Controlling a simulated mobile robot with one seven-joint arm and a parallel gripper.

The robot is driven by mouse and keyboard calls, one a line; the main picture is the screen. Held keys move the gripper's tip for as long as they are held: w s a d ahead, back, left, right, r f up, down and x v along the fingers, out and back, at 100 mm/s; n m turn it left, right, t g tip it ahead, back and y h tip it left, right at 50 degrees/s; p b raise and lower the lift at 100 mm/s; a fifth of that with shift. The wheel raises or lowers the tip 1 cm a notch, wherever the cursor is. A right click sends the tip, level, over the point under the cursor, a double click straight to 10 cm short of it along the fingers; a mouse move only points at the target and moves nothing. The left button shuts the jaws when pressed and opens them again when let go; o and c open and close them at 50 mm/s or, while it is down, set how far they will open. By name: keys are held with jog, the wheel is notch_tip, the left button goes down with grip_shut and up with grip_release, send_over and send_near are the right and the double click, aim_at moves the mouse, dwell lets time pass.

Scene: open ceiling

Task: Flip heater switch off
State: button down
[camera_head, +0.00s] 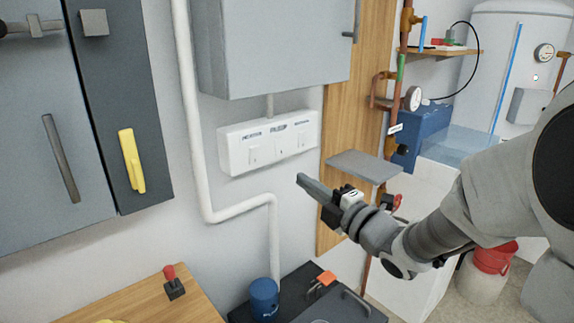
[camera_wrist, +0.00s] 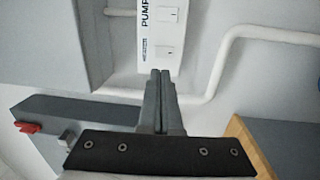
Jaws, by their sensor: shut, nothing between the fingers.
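A white switch panel (camera_head: 268,142) is on the wall in the head view, with three labelled switches in a row. The heater switch (camera_head: 254,154) is at its left end, the pump switch in the middle. My gripper (camera_head: 300,180) is shut and empty, below and right of the panel in the picture. In the wrist view the panel (camera_wrist: 158,40) is turned on end, and the fingertips of my gripper (camera_wrist: 161,73) overlap its lower end. I cannot tell whether the fingers touch the panel.
A grey box (camera_head: 270,45) hangs just above the panel. A white pipe (camera_head: 190,120) runs down left of it and bends below. A grey shelf (camera_head: 362,166) juts out right of the gripper. A blue cup (camera_head: 264,298) stands on the dark surface below.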

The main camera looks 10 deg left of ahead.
aim_at(255, 150)
jog(key=shift+s+a+f+n+y, duration=0.25)
jog(key=shift+a+n+y, duration=0.15)
jog(key=shift+n, duration=0.1)
jog(key=x, duration=1.4)
jog(key=shift+f, duration=0.1)
jog(key=shift+a+b, duration=0.1)
jog(key=shift+b, duration=0.5)
